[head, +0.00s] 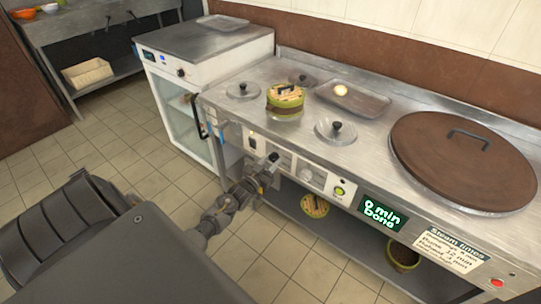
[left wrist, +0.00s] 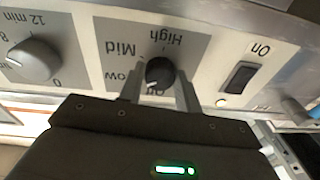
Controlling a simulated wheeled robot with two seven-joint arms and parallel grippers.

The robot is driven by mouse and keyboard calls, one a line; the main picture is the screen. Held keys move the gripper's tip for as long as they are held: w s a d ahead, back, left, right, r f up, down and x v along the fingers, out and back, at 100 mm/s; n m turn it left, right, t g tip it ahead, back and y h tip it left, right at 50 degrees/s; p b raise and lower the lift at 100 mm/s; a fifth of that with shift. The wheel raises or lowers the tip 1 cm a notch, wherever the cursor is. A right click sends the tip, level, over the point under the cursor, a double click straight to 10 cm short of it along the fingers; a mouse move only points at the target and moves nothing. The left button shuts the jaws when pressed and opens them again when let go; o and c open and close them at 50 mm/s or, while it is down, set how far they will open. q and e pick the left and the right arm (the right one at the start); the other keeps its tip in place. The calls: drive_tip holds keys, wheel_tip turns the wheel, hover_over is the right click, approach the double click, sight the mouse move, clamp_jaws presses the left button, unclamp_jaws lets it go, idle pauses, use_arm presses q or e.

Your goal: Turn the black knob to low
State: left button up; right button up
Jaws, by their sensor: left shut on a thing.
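The black knob (left wrist: 160,72) is on the front panel of the steel counter, in a grey dial field that looks upside down in the left wrist view. Labels High, Mid, Low and Off are around it, with Low and Off partly hidden by my gripper. The knob's white mark points down and slightly left in that view, near Off and Low. My left gripper (left wrist: 158,92) is shut on the knob, a finger on each side. In the head view my left gripper (head: 268,168) reaches the panel at the knob (head: 273,157). My right gripper is not visible.
A green display (head: 382,212) reads 0 min done. A large brown lid (head: 450,165) and a steamer basket (head: 285,105) are on the counter (head: 265,130).

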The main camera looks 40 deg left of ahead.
use_arm(q)
drive_tip(key=o, duration=1)
drive_tip(key=shift+c, duration=0.2)
drive_tip(key=shift+s, duration=0.1)
drive_tip(key=shift+s, duration=0.3)
drive_tip(key=s+f, duration=0.1)
drive_tip(key=s, duration=0.9)
drive_tip(key=shift+d, duration=0.35)
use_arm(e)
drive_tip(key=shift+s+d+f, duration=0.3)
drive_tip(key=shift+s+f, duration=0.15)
